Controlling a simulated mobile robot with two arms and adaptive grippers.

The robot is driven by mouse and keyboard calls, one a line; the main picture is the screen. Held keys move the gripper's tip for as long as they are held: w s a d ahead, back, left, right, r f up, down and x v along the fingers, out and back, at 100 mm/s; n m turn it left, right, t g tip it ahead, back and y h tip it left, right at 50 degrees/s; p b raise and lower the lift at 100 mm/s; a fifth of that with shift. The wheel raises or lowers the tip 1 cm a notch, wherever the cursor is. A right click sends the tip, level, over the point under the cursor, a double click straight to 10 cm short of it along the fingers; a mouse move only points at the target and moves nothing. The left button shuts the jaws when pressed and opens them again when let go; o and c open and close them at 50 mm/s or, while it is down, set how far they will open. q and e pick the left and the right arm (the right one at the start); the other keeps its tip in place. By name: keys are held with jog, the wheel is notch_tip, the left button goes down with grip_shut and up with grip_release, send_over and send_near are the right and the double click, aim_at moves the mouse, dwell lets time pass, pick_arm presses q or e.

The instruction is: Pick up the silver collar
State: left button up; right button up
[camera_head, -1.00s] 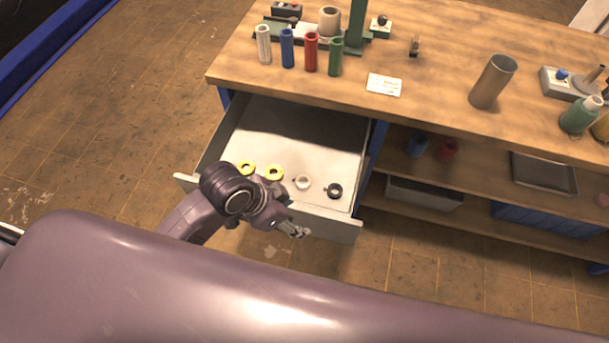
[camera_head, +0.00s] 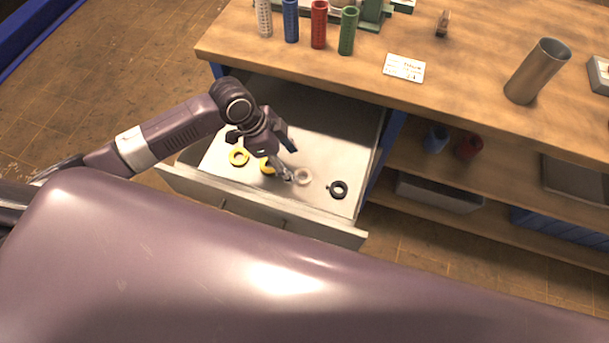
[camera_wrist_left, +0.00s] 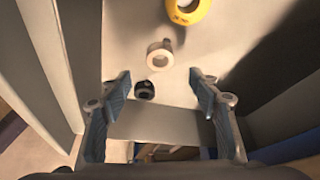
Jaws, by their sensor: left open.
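The silver collar (camera_head: 301,177), a small pale ring, lies on the floor of the open drawer (camera_head: 225,190). In the left wrist view the silver collar (camera_wrist_left: 159,55) lies ahead of the fingertips, roughly centred between them, with a small screw at its side. My left gripper (camera_head: 283,174) is over the drawer, just left of the collar in the head view. In the left wrist view my left gripper (camera_wrist_left: 160,84) is open and empty, its two fingers apart. My right gripper is not in view.
A black collar (camera_head: 338,189) lies right of the silver one. The drawer walls and workbench top (camera_head: 470,70) border the space. Coloured cylinders (camera_head: 319,25) and a metal tube (camera_head: 537,71) stand on the bench.

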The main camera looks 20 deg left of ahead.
aim_at(300, 173)
pick_arm(q)
jog(key=x, duration=0.7)
jog(key=shift+a+f+p, duration=0.2)
jog(key=shift+f+p, duration=0.1)
jog(key=shift+f, duration=0.25)
jog(key=shift+c, duration=0.4)
jog(key=c, duration=1.3)
jog(key=shift+c, duration=0.2)
jog(key=shift+r, duration=0.15)
notch_tip(300, 173, up, 20)
